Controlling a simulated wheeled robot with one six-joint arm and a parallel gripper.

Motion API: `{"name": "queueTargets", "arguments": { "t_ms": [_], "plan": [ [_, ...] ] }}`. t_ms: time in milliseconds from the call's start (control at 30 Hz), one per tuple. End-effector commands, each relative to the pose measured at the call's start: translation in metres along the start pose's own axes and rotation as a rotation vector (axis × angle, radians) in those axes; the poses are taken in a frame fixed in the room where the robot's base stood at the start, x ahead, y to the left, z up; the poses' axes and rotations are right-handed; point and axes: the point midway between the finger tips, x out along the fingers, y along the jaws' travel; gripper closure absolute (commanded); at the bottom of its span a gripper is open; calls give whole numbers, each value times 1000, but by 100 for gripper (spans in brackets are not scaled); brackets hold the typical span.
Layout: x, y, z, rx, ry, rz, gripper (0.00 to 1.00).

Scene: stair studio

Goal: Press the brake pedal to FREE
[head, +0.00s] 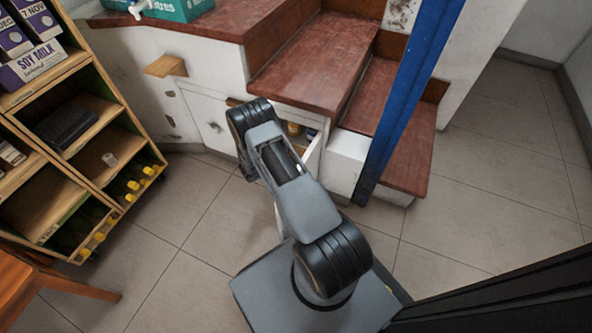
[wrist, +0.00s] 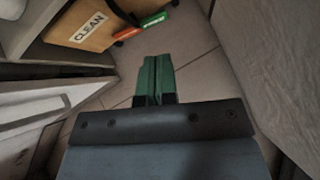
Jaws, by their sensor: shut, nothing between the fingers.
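In the wrist view, a wooden box or cart (wrist: 85,28) labelled CLEAN stands at the upper left. A red pedal tab (wrist: 127,33) and a green pedal tab (wrist: 154,19) stick out low beside it, with small dark parts nearby that look like casters. The lettering on the tabs is too small to read. My gripper (wrist: 157,62) has green fingers, shut together and empty. It is in front of the tabs in the picture and appears apart from them. In the head view, my arm hides the gripper, and the pedal is not visible.
Wooden stairs (head: 315,60) with white cabinet fronts rise ahead, beside a blue post (head: 405,100). An open drawer (head: 312,152) holds jars. A shelf (head: 75,130) with cartons and bottles stands left. In the wrist view, pale panels flank the gripper. Tiled floor (head: 180,260) is clear.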

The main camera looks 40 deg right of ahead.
Motion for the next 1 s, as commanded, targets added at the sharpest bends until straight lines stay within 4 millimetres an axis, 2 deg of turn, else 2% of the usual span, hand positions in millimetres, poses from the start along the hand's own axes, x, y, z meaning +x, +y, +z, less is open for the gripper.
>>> {"name": "queueTargets", "arguments": {
  "t_ms": [33, 100, 300, 767, 867, 1000],
  "plan": [
    [12, -6, -14, -52, 4, 10, 100],
    [23, -11, -28, -111, 9, 27, 100],
    [41, -21, -52, -209, 18, 57, 100],
    [45, -23, -57, -228, 20, 64, 100],
    [50, -23, -58, -227, 20, 64, 100],
    [68, -22, -59, -224, 19, 62, 100]
  ]
}}
